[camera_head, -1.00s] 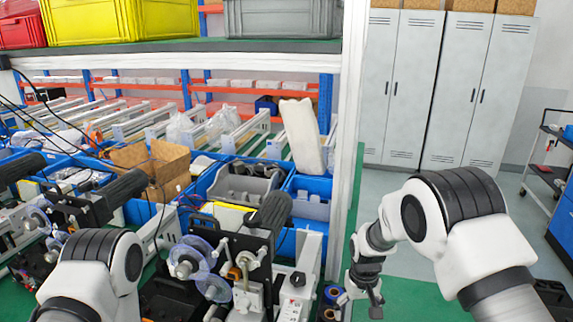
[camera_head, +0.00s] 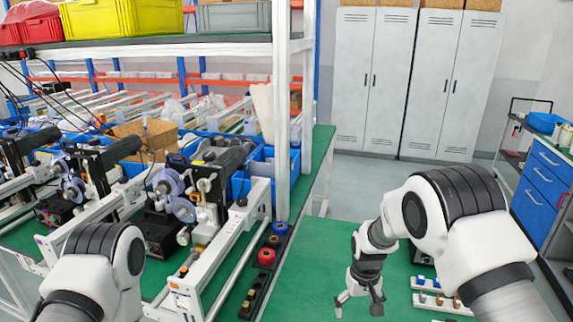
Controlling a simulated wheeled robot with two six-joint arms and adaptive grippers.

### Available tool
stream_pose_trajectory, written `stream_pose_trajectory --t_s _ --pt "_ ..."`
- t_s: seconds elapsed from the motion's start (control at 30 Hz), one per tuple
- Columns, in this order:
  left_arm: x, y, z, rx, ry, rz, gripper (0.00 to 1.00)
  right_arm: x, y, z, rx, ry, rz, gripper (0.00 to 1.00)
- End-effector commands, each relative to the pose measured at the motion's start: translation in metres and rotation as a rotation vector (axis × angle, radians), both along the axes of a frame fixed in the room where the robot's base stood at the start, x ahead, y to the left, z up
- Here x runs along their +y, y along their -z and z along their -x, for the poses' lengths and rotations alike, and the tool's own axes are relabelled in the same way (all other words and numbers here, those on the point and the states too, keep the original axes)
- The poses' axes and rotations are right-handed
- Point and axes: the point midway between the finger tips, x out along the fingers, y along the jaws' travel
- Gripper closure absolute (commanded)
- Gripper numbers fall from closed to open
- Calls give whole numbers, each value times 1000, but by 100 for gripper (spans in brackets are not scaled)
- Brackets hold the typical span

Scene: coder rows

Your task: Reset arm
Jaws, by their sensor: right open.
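My right gripper (camera_head: 360,303) hangs pointing down on the right side of the view. Its fingers are spread and nothing shows between them. My left arm shows at the bottom left as a white and black joint. The left gripper is outside the picture.
Coder machines (camera_head: 190,205) stand in a row at left beside blue bins (camera_head: 258,170). A black strip with coloured rolls (camera_head: 266,257) lies mid-table. A white post (camera_head: 281,110) rises at the table's back. Grey lockers (camera_head: 372,80) and a blue drawer cabinet (camera_head: 540,190) stand beyond.

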Motion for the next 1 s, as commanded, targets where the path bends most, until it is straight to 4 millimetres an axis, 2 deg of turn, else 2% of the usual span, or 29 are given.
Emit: stream_pose_trajectory --t_s 0.03,0.17,0.27,0.47,0.57,0.67,0.73,0.8,0.83,0.9,0.97,1.0 --pt "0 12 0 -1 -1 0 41 -3 23 6 23 7 -3 9" --pt "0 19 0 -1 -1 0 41 -10 53 27 80 23 -7 9" --pt "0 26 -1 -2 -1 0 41 -17 77 51 140 35 -7 9" --pt "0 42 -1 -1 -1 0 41 -34 135 117 255 63 -2 9" --pt "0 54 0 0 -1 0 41 -45 171 164 307 81 3 9" --pt "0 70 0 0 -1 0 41 -58 213 234 352 105 10 9" --pt "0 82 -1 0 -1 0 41 -67 237 297 362 121 14 9" --pt "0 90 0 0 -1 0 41 -73 242 353 328 136 13 9" --pt "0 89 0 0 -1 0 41 -74 238 367 298 139 11 9" --pt "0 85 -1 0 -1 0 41 -74 222 379 209 143 4 9" --pt "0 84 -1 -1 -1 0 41 -73 216 376 130 142 -1 9" --pt "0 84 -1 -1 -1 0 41 -73 215 369 80 142 -5 9"
